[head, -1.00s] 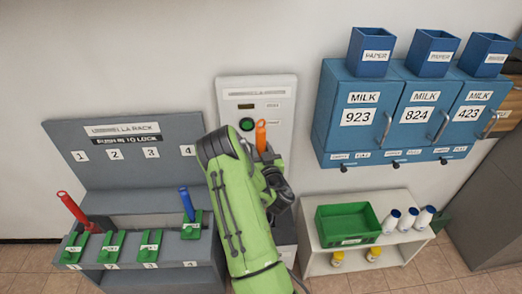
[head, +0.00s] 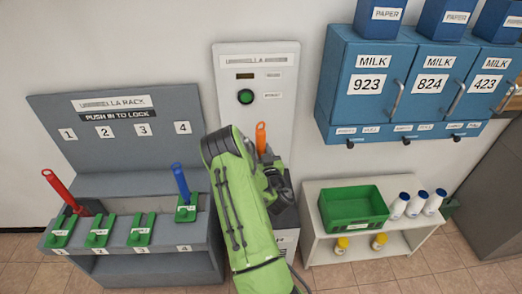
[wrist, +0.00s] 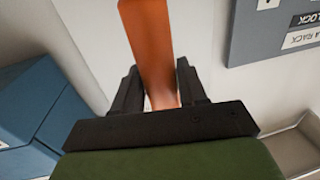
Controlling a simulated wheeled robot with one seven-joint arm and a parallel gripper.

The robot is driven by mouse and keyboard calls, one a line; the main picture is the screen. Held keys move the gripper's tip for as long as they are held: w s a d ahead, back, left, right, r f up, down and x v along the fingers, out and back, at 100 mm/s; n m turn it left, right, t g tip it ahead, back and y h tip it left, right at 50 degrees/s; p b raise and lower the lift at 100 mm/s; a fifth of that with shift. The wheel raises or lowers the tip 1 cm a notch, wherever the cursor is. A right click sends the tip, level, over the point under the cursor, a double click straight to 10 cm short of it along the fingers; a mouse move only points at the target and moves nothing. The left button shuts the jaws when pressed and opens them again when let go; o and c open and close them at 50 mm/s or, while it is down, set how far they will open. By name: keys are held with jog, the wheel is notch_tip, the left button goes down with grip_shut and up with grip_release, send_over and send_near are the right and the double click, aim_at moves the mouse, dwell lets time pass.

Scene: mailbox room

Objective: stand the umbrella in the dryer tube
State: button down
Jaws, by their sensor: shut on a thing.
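My gripper (head: 268,172) is shut on an orange umbrella (head: 261,138), which stands roughly upright in front of the white dryer (head: 258,120). In the wrist view the gripper's black fingers (wrist: 158,88) press on both sides of the orange umbrella (wrist: 148,40). The umbrella's lower part is hidden behind my green arm. The dryer has a round green button (head: 245,96) and a small display. Its tube cannot be made out; my arm covers the dryer's lower part.
A grey umbrella rack (head: 130,185) at left holds a red umbrella (head: 60,187) and a blue umbrella (head: 181,181). Blue milk boxes (head: 375,105) hang on the wall at right. Below them, a white shelf (head: 320,235) carries a green crate (head: 352,226) and bottles.

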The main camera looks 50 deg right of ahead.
notch_tip(320, 180, down, 7)
jog(key=b, duration=0.5)
jog(key=shift+f, duration=2.45)
jog(key=c, duration=0.5)
grip_release()
jog(key=shift+c, duration=0.2)
jog(key=shift+f, duration=0.1)
